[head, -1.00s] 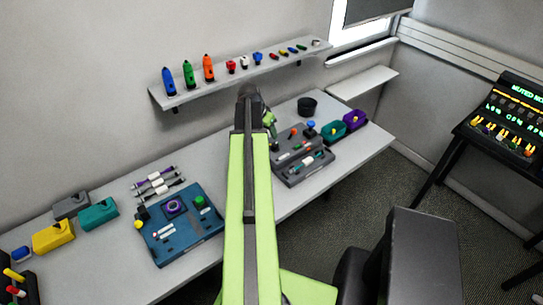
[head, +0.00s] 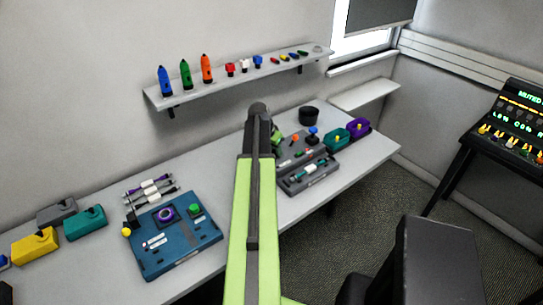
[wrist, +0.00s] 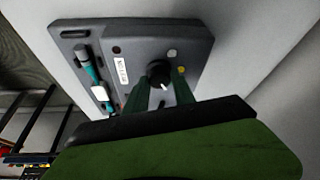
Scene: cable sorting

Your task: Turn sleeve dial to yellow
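The sleeve dial (wrist: 158,73) is a black round knob on a grey panel (wrist: 137,38) in the wrist view. Its white pointer mark faces down and slightly right in that view. A yellow dot (wrist: 181,70) lies to its right, a whitish dot (wrist: 172,53) above right and a dark red dot (wrist: 117,49) to the left. My gripper (wrist: 160,86) has its two green fingers apart, with the knob at or just beyond their tips; contact cannot be told. In the head view, my gripper (head: 277,138) is at the panel's (head: 308,180) left side; I cannot make out the dial there.
A cable with a white sleeve (wrist: 98,92) lies in the panel's slot. Teal (head: 336,139) and purple (head: 358,127) bins and a black cup (head: 309,115) stand near it. A blue board (head: 180,250) is left of my arm. A shelf (head: 215,84) runs above.

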